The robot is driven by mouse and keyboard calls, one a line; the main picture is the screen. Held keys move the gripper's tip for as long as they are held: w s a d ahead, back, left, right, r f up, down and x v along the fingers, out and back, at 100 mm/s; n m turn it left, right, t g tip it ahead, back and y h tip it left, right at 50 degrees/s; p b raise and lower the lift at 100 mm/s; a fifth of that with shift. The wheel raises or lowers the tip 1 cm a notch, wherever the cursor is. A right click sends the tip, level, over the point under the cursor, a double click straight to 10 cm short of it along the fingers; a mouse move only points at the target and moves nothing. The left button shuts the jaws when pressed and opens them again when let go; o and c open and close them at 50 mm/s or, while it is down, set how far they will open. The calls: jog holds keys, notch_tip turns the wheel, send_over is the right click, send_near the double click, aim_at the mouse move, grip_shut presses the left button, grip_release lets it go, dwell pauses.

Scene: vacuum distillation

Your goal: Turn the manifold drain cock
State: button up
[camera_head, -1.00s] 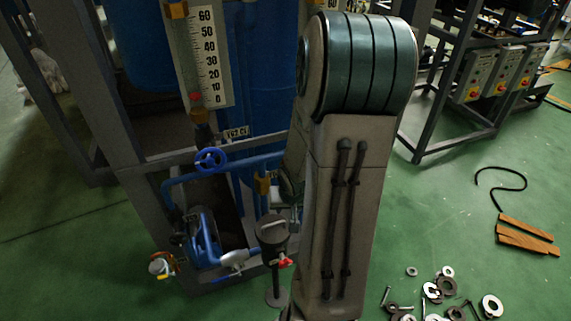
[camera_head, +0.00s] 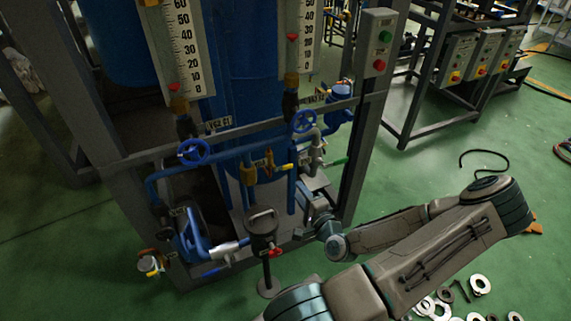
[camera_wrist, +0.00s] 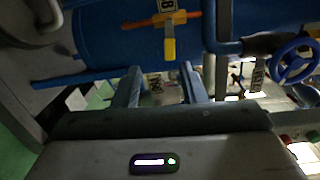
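My gripper (camera_wrist: 160,88) is open in the wrist view, with its two fingers apart and nothing between them. Beyond the fingertips, a small cock with a yellow lever (camera_wrist: 169,42) sits at a blue vessel or pipe, apart from the fingers. In the head view, brass fittings with a yellow lever (camera_head: 282,167) stand in front of the blue tank, above and left of my gripper (camera_head: 306,196). A green lever (camera_head: 334,162) is to their right. I cannot tell which lever is the manifold drain cock.
Blue handwheels (camera_head: 194,152) sit on the blue piping. A grey frame post (camera_head: 362,140) with a button box (camera_head: 378,42) stands at right. Loose washers (camera_head: 480,285) lie on the floor.

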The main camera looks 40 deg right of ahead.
aim_at(289, 168)
jog(key=shift+m+h, duration=0.5)
jog(key=x, duration=0.4)
jog(key=p+x, duration=0.1)
jog(key=x, duration=0.4)
jog(key=r+p+x, duration=0.1)
jog(key=x, duration=0.3)
jog(key=shift+w+d+r, duration=0.1)
jog(key=shift+w+d, duration=0.1)
jog(key=shift+d, duration=0.15)
jog(key=shift+c, duration=0.4)
grip_shut()
